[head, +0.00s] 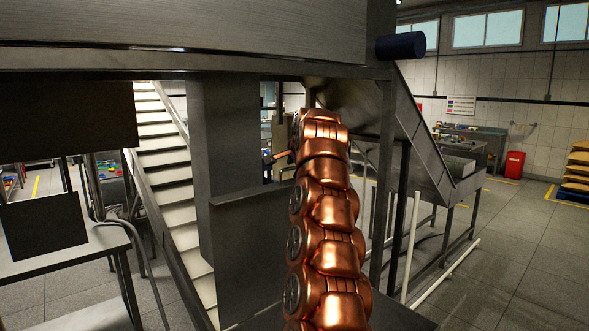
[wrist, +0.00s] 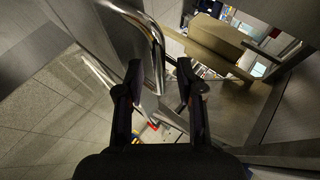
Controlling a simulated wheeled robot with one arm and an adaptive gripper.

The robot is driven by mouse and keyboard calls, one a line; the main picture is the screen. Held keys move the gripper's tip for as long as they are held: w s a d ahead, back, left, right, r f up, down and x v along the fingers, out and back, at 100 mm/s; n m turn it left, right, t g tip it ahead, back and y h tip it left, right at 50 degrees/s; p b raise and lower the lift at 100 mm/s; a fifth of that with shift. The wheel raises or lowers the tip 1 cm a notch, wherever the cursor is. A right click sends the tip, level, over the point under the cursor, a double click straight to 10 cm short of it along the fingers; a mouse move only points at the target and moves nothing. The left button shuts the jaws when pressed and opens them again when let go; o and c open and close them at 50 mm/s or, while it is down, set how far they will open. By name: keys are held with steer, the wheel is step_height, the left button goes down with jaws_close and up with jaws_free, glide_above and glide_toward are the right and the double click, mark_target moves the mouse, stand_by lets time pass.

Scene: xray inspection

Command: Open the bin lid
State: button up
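My gripper (wrist: 159,72) is open in the wrist view, its two dark fingers apart with nothing held between them. A shiny bent metal bar (wrist: 157,45) on a grey panel shows just beyond and between the fingertips; I cannot tell whether it belongs to the bin lid. In the head view my copper arm reaches forward under a steel structure, and the gripper is mostly hidden behind it. A red box-like container (head: 513,165) stands on the floor by the far right wall. I cannot tell whether it is the bin. No lid is clearly visible.
A steel beam (head: 180,45) crosses above my arm. A grey post (head: 222,170) and white stairs (head: 165,150) stand left of it. A sloping metal chute (head: 425,140) and a white pipe (head: 445,272) are to the right. The floor (head: 520,255) at right is clear.

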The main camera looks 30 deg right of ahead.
steer(key=v, duration=1)
steer(key=shift+s+r, duration=0.1)
steer(key=shift+r, duration=0.05)
stand_by(0.5)
steer(key=shift+a, duration=0.15)
steer(key=s+a+f+n+g+y, duration=0.2)
steer(key=s+a+f+n, duration=0.3)
steer(key=s+a+f, duration=0.3)
steer(key=s+a+f+n+g+y, duration=0.1)
steer(key=s+a+f+n+g, duration=0.2)
steer(key=s+a+f+n, duration=0.55)
steer(key=s+a+f+n+g, duration=0.1)
steer(key=s+a+f+g, duration=0.1)
steer(key=s+f, duration=0.4)
steer(key=s+a+f+n+g, duration=0.1)
steer(key=s+f, duration=0.6)
steer(key=s, duration=0.9)
steer(key=s+a+f+n+g, duration=0.2)
steer(key=s+f, duration=0.4)
steer(key=s, duration=0.5)
steer(key=shift+a+g, duration=0.7)
steer(key=shift+g, duration=0.3)
